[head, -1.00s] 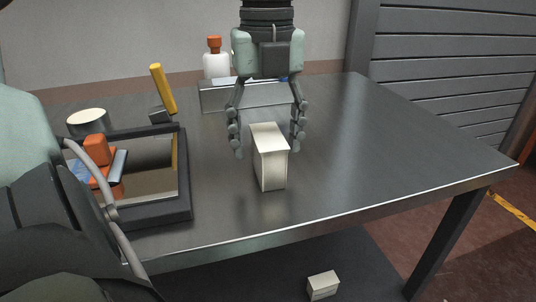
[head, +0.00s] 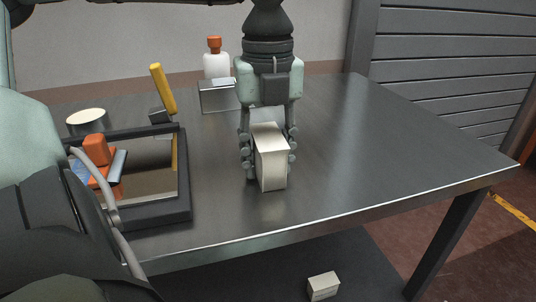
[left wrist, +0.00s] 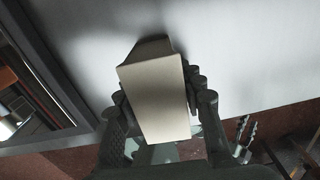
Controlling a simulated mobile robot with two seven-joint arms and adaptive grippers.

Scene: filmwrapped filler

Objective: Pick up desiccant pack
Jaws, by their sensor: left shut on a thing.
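The white box-like pack (head: 270,166), which I take to be the desiccant pack, stands upright on the metal table near its front edge. My left gripper (head: 268,150) points down over it, with a finger against each side. It is shut on the pack. In the left wrist view the pack (left wrist: 157,97) fills the space between the fingers of my left gripper (left wrist: 160,110). The pack's base appears to be at table level; I cannot tell whether it touches.
A dark-rimmed tray (head: 188,210) with orange and blue items stands at the left. Behind are a round tin (head: 88,124), a yellow-handled tool (head: 163,90), a white bottle with an orange cap (head: 215,62) and a metal bin (head: 217,98). The table's right side is clear. A small box (head: 323,285) lies below.

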